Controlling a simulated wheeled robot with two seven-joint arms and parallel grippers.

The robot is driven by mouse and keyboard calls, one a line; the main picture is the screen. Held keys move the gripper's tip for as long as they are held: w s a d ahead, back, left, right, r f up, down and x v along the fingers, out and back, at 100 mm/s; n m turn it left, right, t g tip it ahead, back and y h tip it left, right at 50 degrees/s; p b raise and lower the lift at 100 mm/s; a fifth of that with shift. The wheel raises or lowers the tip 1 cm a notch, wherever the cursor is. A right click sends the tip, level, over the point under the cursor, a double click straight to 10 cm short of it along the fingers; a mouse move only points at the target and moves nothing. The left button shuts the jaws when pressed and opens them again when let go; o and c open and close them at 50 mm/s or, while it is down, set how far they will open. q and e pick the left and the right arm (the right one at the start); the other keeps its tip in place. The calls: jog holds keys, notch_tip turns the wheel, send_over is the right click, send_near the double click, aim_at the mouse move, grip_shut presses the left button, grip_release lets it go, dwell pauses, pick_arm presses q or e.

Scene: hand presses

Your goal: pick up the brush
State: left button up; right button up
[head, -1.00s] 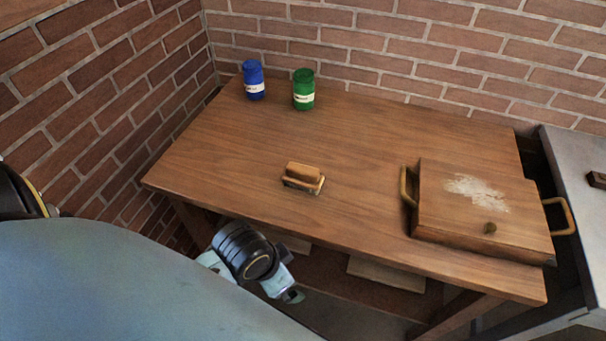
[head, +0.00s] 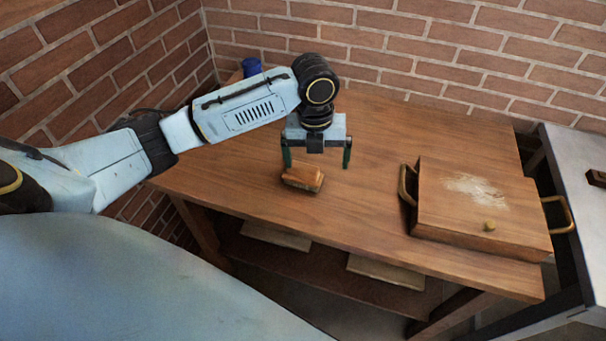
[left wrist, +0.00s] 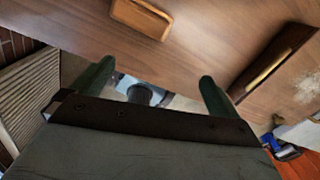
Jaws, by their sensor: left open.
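The brush (head: 302,178) is a small wooden block with a lighter handle on top. It lies on the wooden table near its front left. In the left wrist view the brush (left wrist: 141,18) shows at the top, beyond the fingertips. My left gripper (head: 316,160) is open and points down at the table, just behind and above the brush. Its fingers (left wrist: 155,85) are wide apart with nothing between them. The left finger appears close to the brush in the head view; I cannot tell whether they touch. My right gripper is not in view.
A wooden box (head: 475,212) with side handles and a pale worn patch stands at the table's right. A blue can (head: 251,67) stands at the back left, partly hidden by my left arm. Brick walls close off the back and left. A grey metal table (head: 574,165) adjoins at right.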

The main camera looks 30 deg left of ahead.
pick_arm(q)
jog(key=w+a+r+m, duration=0.3)
jog(key=a+r, duration=0.2)
jog(key=b, duration=0.1)
send_over(303, 166)
notch_tip(303, 166, down, 8)
jog(key=shift+w+r, duration=0.15)
jog(key=shift+r, duration=0.1)
jog(key=shift+s+f+b, duration=0.2)
jog(key=shift+f+b, duration=0.2)
jog(key=shift+f, duration=2.55)
jog(key=shift+c, duration=0.4)
jog(key=shift+r, duration=0.1)
jog(key=c, duration=1)
